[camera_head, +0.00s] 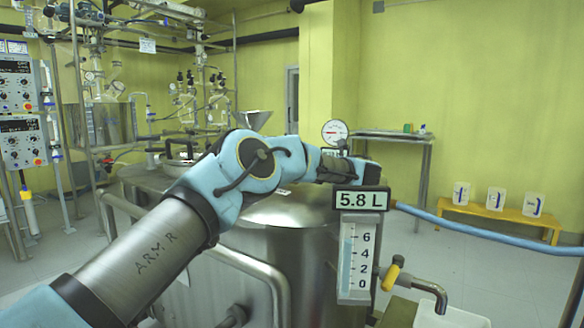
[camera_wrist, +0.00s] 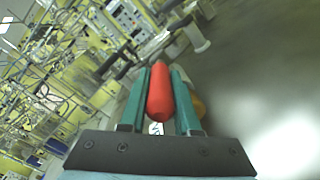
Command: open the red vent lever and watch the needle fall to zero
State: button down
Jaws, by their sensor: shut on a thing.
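The red vent lever (camera_wrist: 160,93) lies lengthwise between the two green fingers of my gripper (camera_wrist: 161,72) in the wrist view. My gripper is shut on it, with a finger along each side. In the head view my arm hides the lever and most of the gripper at the top of the steel vessel (camera_head: 290,212). The round white pressure gauge (camera_head: 335,132) stands just behind the end of my arm. A reddish needle shows on its dial, but the reading is too small to tell.
A blue hose (camera_head: 480,231) runs right. A yellow-handled tap (camera_head: 392,273) sits below. A yellow bench (camera_head: 505,213) stands at the back right.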

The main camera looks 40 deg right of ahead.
jog(key=shift+d+n+y, duration=0.25)
jog(key=shift+n+y, duration=0.05)
jog(key=shift+y, duration=0.2)
jog(key=shift+w+d+r, duration=0.1)
jog(key=shift+w, duration=0.05)
jog(key=c, duration=0.6)
grip_release()
jog(key=shift+y, duration=0.3)
notch_tip(320, 180, up, 10)
jog(key=shift+f+p, duration=0.1)
jog(key=shift+p, duration=0.25)
